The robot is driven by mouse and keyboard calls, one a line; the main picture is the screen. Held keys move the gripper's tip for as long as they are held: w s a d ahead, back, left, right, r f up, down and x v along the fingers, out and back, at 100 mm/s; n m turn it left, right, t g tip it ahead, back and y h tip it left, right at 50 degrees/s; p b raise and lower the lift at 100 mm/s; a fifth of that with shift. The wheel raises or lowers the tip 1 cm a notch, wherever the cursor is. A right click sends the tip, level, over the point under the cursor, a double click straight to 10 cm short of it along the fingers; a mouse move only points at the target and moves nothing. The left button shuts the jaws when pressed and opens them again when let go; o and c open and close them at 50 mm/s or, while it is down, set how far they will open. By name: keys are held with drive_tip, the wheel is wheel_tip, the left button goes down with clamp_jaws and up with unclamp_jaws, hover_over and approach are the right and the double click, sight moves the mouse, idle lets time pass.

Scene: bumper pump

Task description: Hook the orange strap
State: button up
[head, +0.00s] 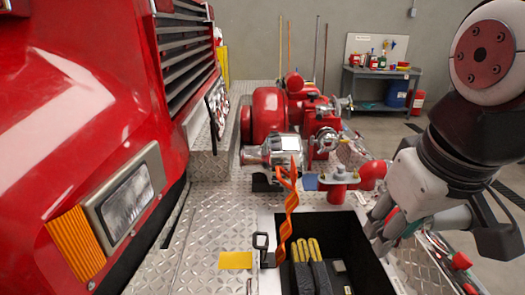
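The orange strap (289,212) stands as a long twisted strip at the left edge of an open black box. Its upper end is in front of the chrome fitting, and its lower end is at the box rim. A small black bracket or hook (262,242) is just left of the strap's lower part; I cannot tell whether the two touch. My gripper (381,222) is to the right of the strap, clearly apart from it, over the right side of the box. Its fingers point down and left and partly overlap, so their opening is unclear.
The black box (345,232) holds yellow-striped dark items (308,250). A yellow patch (235,260) is on the diamond-plate deck (215,220). A red pump (270,115), chrome fitting (272,151) and red valve (338,178) stand behind. The red truck front (70,100) blocks the left.

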drive_tip(key=w+a+r+n, duration=0.1)
drive_tip(key=w, duration=0.1)
drive_tip(key=w+r+n, duration=0.1)
drive_tip(key=w, duration=0.1)
drive_tip(key=w+a+r+n, duration=0.1)
drive_tip(key=w+r, duration=0.1)
drive_tip(key=shift+a+g, duration=0.35)
drive_tip(key=shift+g, duration=0.05)
clamp_jaws()
drive_tip(key=w+a+n+g+p, duration=0.1)
drive_tip(key=w+a+n+g, duration=0.1)
drive_tip(key=w+a+n, duration=0.7)
drive_tip(key=w+a+n+g+p, duration=0.15)
drive_tip(key=w+a+n, duration=0.25)
drive_tip(key=w+a, duration=0.7)
drive_tip(key=w+d+f+p, duration=0.2)
drive_tip(key=d+f, duration=0.4)
drive_tip(key=f, duration=0.4)
drive_tip(key=shift+w+d+f+y+p, duration=0.2)
drive_tip(key=shift+d+y+p, duration=0.2)
drive_tip(key=shift+p, duration=0.3)
